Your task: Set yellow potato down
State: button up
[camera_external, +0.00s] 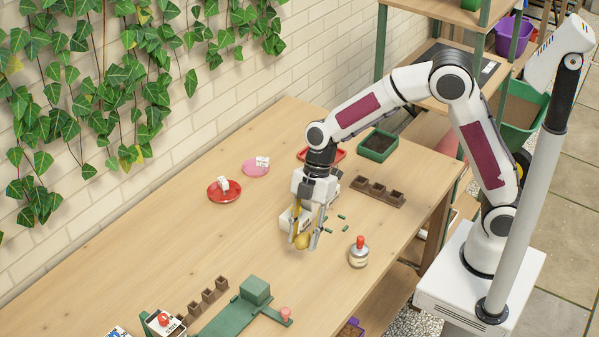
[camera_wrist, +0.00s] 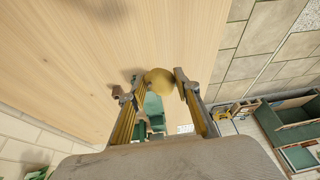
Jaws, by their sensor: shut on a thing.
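The yellow potato (camera_external: 302,242) is between the fingertips of my gripper (camera_external: 307,238), over the middle of the wooden table (camera_external: 180,258). In the wrist view the round potato (camera_wrist: 159,81) sits between the two fingertips of my gripper (camera_wrist: 157,88), which is shut on it. The potato is low near the tabletop in the external view. I cannot tell whether it touches the wood.
A white bottle with a red top (camera_external: 359,252) stands just right of my gripper, and several small green pieces (camera_external: 342,217) lie close by. A brown seedling tray (camera_external: 378,192) is behind. A red saucer (camera_external: 224,198) and pink saucer (camera_external: 256,172) are left. Front-left wood is bare.

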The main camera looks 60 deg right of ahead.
jog(key=s+d+f+n+g, duration=0.1)
jog(key=s+d+f+n, duration=0.1)
jog(key=s, duration=0.4)
jog(key=shift+s+n, duration=0.15)
jog(key=shift+n, duration=0.75)
send_over(327, 290)
jog(key=d, duration=0.1)
jog(key=shift+w+d+f, duration=0.1)
jog(key=shift+w+f, duration=0.05)
jog(key=shift+f, duration=1.45)
jog(key=shift+w+f, duration=0.15)
jog(key=shift+f, duration=1.4)
jog(key=shift+f, duration=1.85)
jog(key=shift+f, duration=0.1)
